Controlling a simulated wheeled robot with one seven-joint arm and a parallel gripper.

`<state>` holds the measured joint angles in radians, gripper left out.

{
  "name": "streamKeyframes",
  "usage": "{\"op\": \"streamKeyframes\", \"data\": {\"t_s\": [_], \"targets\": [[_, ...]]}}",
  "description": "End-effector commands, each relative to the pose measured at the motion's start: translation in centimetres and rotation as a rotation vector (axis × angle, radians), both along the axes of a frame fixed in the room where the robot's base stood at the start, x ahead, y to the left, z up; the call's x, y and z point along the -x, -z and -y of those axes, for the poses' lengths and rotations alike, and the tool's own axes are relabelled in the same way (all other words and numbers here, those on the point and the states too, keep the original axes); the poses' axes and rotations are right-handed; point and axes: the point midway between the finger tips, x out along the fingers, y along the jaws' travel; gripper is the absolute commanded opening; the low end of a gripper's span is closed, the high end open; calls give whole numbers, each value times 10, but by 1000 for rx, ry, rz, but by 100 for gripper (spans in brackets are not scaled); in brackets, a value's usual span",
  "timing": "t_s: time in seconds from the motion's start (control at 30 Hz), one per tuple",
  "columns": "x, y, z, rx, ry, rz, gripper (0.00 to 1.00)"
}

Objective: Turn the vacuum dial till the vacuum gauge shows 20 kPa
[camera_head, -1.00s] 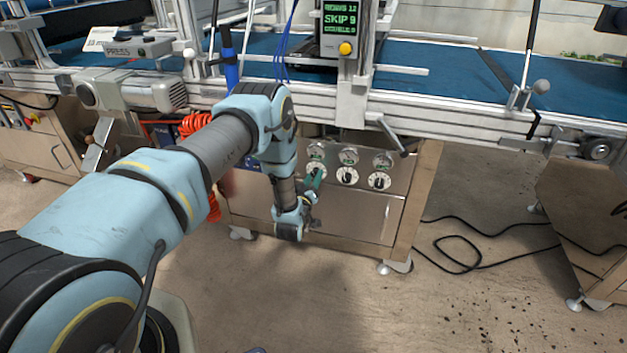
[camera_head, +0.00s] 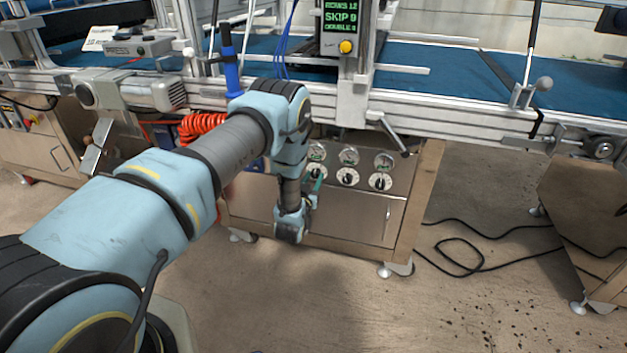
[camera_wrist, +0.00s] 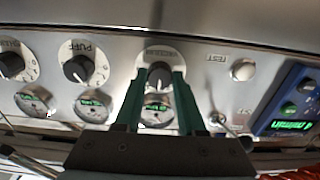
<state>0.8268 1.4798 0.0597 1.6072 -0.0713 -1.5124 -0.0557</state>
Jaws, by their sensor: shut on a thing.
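The vacuum dial (camera_wrist: 158,78) is a round white-faced dial with a dark knob, on a metal panel. Its lettering is blurred. My gripper (camera_wrist: 159,76) has its two green fingers shut on the knob, one on each side. In the head view my gripper (camera_head: 318,174) reaches the leftmost dial of the lower row and partly covers it. The vacuum gauge (camera_head: 316,153) is above that dial in the head view. In the wrist view the gauge (camera_wrist: 157,113) shows between my fingers with a green readout, too small and blurred to read.
The PUFF dial (camera_wrist: 83,66) and another dial (camera_wrist: 12,62) sit beside it, each with a gauge. A TEST button (camera_wrist: 243,70), a small toggle (camera_wrist: 215,119) and a blue meter (camera_wrist: 288,105) are on the other side. A conveyor frame (camera_head: 470,112) overhangs the panel.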

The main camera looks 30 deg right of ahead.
Motion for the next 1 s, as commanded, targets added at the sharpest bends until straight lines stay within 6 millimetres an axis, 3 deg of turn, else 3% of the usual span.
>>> {"op": "streamKeyframes", "data": {"t_s": [0.33,0.37,0.6,1.0], "targets": [[0,1,0,-2,0,-1,0],[0,1,0,-2,0,-1,42],[0,0,0,-1,0,0,69],[9,1,-9,-2,0,-2,69]]}}
